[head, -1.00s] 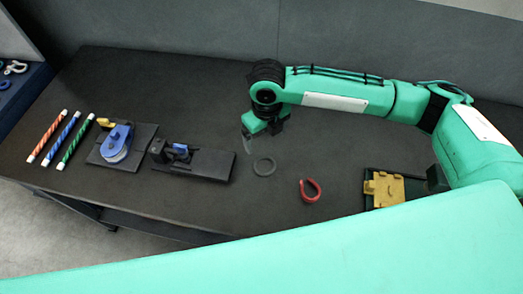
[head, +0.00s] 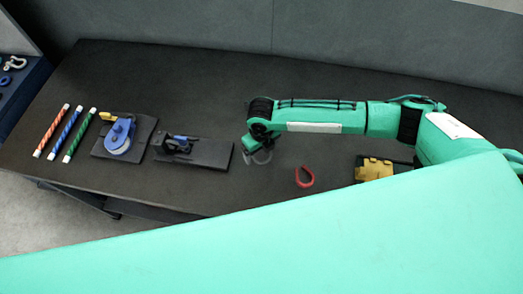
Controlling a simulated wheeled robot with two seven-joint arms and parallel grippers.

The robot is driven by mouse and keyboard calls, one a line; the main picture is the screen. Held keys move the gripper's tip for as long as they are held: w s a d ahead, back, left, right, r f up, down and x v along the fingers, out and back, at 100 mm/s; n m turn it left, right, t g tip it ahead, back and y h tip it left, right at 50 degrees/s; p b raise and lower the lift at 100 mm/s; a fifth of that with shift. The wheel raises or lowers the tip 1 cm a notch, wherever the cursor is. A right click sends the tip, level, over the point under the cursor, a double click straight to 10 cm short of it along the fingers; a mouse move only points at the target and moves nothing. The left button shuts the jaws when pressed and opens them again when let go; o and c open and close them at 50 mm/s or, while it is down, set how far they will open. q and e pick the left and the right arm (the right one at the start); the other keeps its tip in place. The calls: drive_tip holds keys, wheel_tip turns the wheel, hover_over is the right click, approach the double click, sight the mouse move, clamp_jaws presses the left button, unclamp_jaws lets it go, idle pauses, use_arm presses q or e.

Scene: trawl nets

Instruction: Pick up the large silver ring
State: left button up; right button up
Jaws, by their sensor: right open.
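The large silver ring (head: 267,160) shows as a grey ring on the dark table, left of a red hook-shaped piece. My right gripper (head: 251,157) points down at the ring's left side and hides its upper left part. The gripper is open. I cannot tell whether its fingers touch the ring or are around its rim. My left gripper is not in view.
The red open hook (head: 305,177) lies right of the ring, and a yellow block (head: 375,169) lies further right. The table's back is clear.

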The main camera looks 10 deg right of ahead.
drive_tip(key=shift+f, duration=0.3)
drive_tip(key=c, duration=1.1)
drive_tip(key=shift+r, duration=0.1)
drive_tip(key=shift+c, duration=0.2)
wheel_tip(320, 180, up, 20)
drive_tip(key=b, duration=0.5)
